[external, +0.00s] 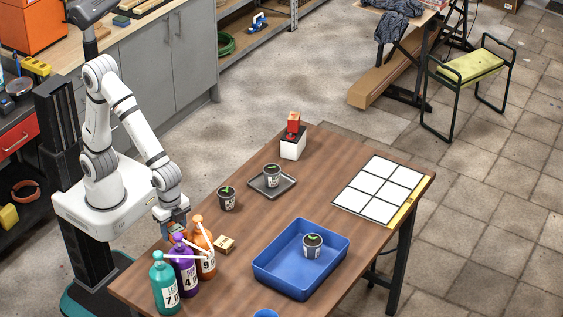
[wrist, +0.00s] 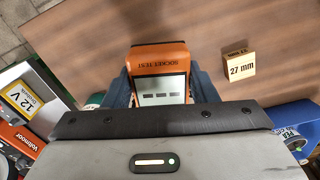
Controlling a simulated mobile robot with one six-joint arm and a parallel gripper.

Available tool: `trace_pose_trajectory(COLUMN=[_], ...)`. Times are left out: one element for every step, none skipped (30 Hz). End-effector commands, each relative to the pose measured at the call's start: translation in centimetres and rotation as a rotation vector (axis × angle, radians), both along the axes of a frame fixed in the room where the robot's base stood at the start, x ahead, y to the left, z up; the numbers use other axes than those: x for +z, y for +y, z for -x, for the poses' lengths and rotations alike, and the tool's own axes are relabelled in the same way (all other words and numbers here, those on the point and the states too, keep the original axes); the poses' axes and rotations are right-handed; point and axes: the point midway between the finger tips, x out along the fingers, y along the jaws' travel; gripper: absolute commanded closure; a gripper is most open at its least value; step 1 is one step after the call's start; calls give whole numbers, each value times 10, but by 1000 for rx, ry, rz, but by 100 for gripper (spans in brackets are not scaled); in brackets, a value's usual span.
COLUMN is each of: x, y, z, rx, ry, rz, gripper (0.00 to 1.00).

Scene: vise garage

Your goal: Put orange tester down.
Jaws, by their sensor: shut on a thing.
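My gripper (external: 176,222) is at the left part of the wooden table, behind the pump bottles in the external view. It is shut on the orange tester (wrist: 160,62), which has a grey screen and the words "SOCKET TEST". The tester sits between the dark jaws (wrist: 160,88) in the wrist view. In the external view the tester is mostly hidden by the bottles and my gripper. I cannot tell whether its underside touches the table.
Teal (external: 165,287), purple (external: 183,268) and orange (external: 205,258) bottles stand close by. A wooden "27 mm" block (wrist: 239,67) lies to the right. A blue tray (external: 270,272), small grey tray (external: 260,187), pot (external: 227,199) and white-panelled board (external: 405,222) are farther off. The table's middle is clear.

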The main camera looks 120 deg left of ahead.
Motion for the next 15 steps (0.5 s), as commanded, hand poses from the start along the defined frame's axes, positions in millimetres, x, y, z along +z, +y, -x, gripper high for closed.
trace_pose_trajectory(x=[4,6,9,12,15,18,21,24,26,29,31,33,35,37,40], y=[7,11,17,22,27,35,39,44,50,54,59,63,67,72,77], z=[-5,-8,-12,-15,-18,-21,-24,-27,-29,-31,-33,-35,-37,-40,-43], rx=[-7,-14,-27,-38,-49,-64,-74,-84,-97,-107,-114,-125,-132,-138,-147], ry=[0,1,3,4,6,8,9,10,14,14,14,17,18,18,19], rz=[0,0,-1,0,0,0,0,1,1,1,1,1,2,2,3], gripper=[71,71,71,71,71,71,71,71,71,71,71,71,71,71,71])
